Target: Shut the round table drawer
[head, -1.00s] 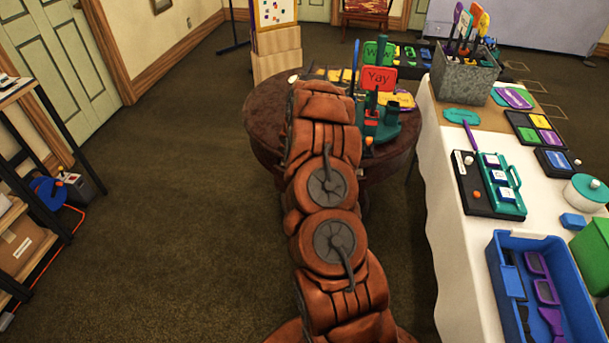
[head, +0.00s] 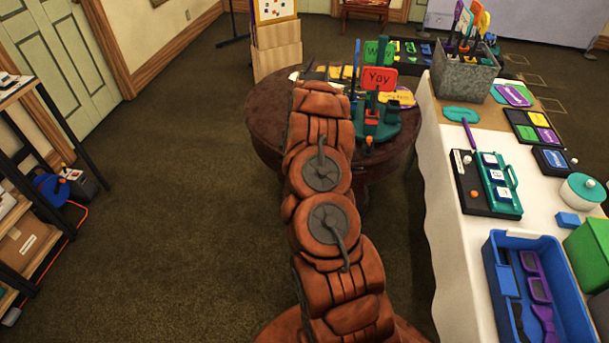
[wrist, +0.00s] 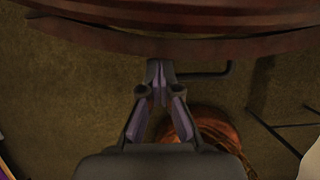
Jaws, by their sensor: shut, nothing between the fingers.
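The round table (head: 268,125) is dark reddish brown and stands in the middle of the head view, partly hidden by my arm. In the wrist view a curved wooden edge (wrist: 100,40) of the table, lying below the upper rim, runs across the top of the picture. It looks like the drawer front, but I cannot tell how far it stands out. My gripper (wrist: 158,68) is shut and empty, with its fingertips close to that edge. I cannot tell whether they touch it. The gripper is hidden behind my arm in the head view.
Signs and a green stand (head: 380,120) are on the round table. At the right is a white-clothed table (head: 440,190) with a blue bin (head: 492,262) and a metal bucket (head: 465,78). A shelf (head: 30,230) stands at the left. The floor between is clear.

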